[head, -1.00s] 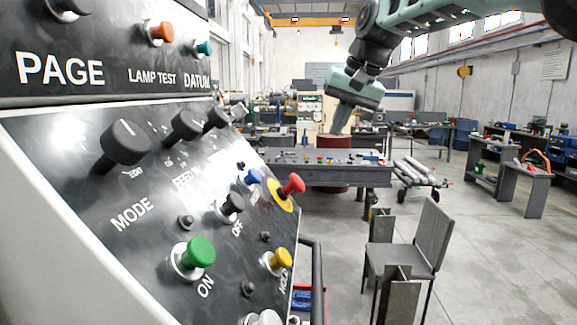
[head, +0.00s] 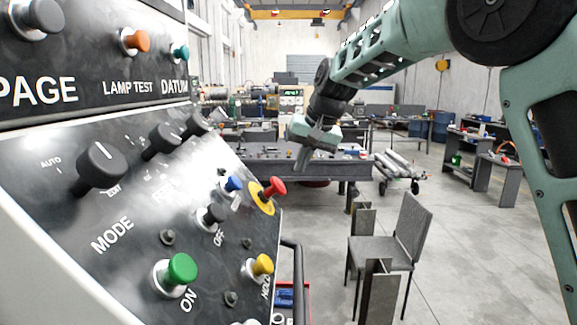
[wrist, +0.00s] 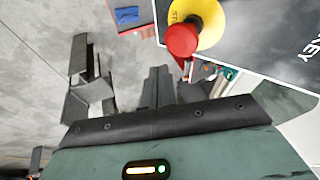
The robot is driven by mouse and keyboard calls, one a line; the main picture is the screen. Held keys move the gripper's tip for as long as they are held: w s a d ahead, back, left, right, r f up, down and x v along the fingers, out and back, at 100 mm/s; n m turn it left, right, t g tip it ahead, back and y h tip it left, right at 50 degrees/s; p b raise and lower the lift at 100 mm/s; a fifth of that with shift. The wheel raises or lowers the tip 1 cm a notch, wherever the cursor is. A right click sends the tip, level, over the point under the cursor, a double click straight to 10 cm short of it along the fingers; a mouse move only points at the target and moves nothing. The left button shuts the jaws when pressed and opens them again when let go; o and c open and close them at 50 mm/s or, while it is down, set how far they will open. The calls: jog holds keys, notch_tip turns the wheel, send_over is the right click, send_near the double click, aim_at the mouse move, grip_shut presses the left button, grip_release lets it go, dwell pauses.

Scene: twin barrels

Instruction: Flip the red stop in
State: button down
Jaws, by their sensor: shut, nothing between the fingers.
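The red stop (head: 274,187) is a round red button on a yellow collar (head: 259,196), at the right edge of the sloping black control panel. In the wrist view the red stop (wrist: 182,40) shows near the top, with its yellow collar (wrist: 208,22) behind it. My gripper (head: 302,160) is shut and empty. In the head view its tips appear just above and right of the red stop, apart from it. The shut fingers also show in the wrist view (wrist: 158,84), below and left of the button in that picture.
A blue knob (head: 232,184), a black OFF knob (head: 214,214), a yellow HOLD button (head: 262,264) and a green ON button (head: 181,269) sit nearby on the panel. A dark rail (head: 297,270) runs along its right side. A grey chair (head: 385,253) stands on the floor right of it.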

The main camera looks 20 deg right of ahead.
aim_at(273, 188)
jog(key=shift+w+a+f+p, duration=0.25)
jog(key=shift+a+f+p, duration=0.2)
jog(key=shift+a+f, duration=0.3)
jog(key=shift+w+a+f+p, duration=0.25)
jog(key=shift+a+f+p, duration=0.3)
jog(key=shift+a, duration=0.25)
jog(key=shift+f, duration=0.1)
